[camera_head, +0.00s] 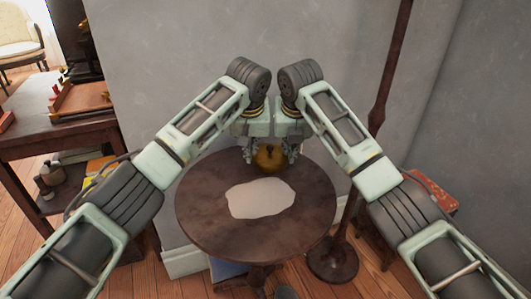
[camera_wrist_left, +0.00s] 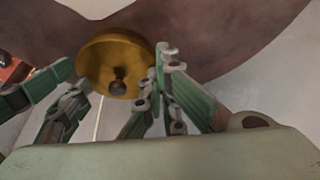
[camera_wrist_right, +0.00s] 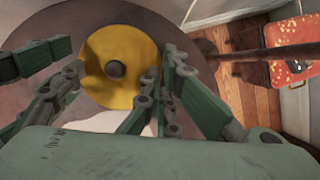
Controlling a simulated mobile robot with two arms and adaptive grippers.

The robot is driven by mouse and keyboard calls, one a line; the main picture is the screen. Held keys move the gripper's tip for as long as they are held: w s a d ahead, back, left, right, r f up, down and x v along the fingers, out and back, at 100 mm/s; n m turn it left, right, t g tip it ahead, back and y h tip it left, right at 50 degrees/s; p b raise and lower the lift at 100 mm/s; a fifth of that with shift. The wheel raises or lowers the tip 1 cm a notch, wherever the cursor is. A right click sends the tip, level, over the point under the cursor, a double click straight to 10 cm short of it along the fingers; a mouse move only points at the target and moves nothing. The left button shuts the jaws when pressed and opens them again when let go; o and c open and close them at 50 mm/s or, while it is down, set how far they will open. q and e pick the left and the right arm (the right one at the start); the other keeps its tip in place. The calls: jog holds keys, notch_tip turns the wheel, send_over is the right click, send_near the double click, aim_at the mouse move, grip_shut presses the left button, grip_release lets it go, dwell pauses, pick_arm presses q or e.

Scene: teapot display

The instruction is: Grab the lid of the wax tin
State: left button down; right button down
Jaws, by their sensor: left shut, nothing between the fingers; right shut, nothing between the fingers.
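The wax tin's lid (camera_head: 270,158) is a round golden disc with a small dark knob, at the back edge of the round brown table (camera_head: 215,215). It shows in the left wrist view (camera_wrist_left: 110,52) and the right wrist view (camera_wrist_right: 119,48), its knob facing the cameras. The tin's body is hidden under it. My left gripper (camera_head: 250,154) is just left of the lid and my right gripper (camera_head: 290,152) just right of it, side by side. Both are shut with nothing between their fingers. Whether the fingers touch the lid cannot be told.
A pale irregular patch (camera_head: 260,198) lies in the middle of the table. A grey wall stands close behind. A dark pole on a round base (camera_head: 332,262) stands to the right. A brown side table (camera_head: 45,125) with a wooden tray stands at the left.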

pick_arm(q)
jog(key=shift+d, duration=0.55)
pick_arm(e)
jog(key=shift+a, duration=0.5)
pick_arm(q)
jog(key=shift+r, duration=0.15)
pick_arm(e)
jog(key=shift+a+r, duration=0.1)
jog(key=shift+r, duration=0.05)
